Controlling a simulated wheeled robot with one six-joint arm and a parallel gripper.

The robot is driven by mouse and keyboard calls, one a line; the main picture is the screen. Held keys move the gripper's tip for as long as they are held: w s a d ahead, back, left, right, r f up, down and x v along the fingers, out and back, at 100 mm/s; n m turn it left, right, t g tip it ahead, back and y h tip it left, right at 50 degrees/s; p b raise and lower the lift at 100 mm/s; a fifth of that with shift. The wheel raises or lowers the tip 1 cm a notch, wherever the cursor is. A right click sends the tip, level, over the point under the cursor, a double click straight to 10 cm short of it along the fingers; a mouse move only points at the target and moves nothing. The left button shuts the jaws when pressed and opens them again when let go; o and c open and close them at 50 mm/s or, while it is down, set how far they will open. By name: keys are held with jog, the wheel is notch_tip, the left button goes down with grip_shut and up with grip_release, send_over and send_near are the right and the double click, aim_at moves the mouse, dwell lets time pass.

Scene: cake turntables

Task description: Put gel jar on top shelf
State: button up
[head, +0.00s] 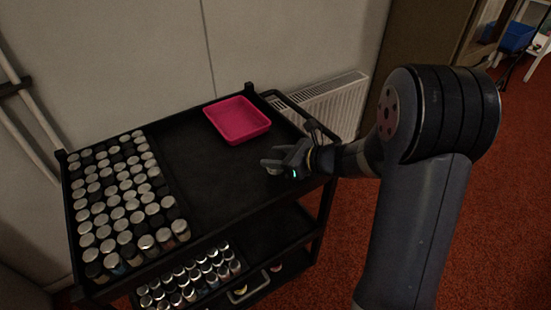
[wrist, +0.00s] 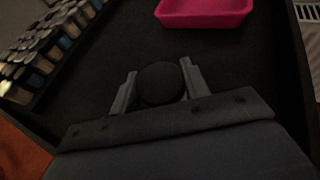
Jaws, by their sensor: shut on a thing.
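My gripper (wrist: 160,84) is shut on a jar with a round black lid, the gel jar (wrist: 160,82), which sits between its two grey fingers. In the head view my gripper (head: 277,166) is over the right part of the cart's black top shelf (head: 205,185), near its right edge. The jar's body is hidden below its lid and by the fingers. I cannot tell whether the jar touches the shelf.
A pink tray (head: 237,120) stands at the back of the top shelf. Rows of silver-lidded jars (head: 118,200) fill its left side. More jars (head: 190,275) stand on a lower shelf. The middle of the top shelf is bare. A white radiator (head: 330,105) is behind the cart.

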jog(key=shift+f, duration=0.2)
jog(key=o, duration=1)
jog(key=shift+r, duration=0.2)
jog(key=shift+d+r, duration=0.2)
jog(key=p+v, duration=0.2)
jog(key=v, duration=0.9)
jog(key=shift+s+d, duration=0.2)
jog(key=shift+s, duration=0.05)
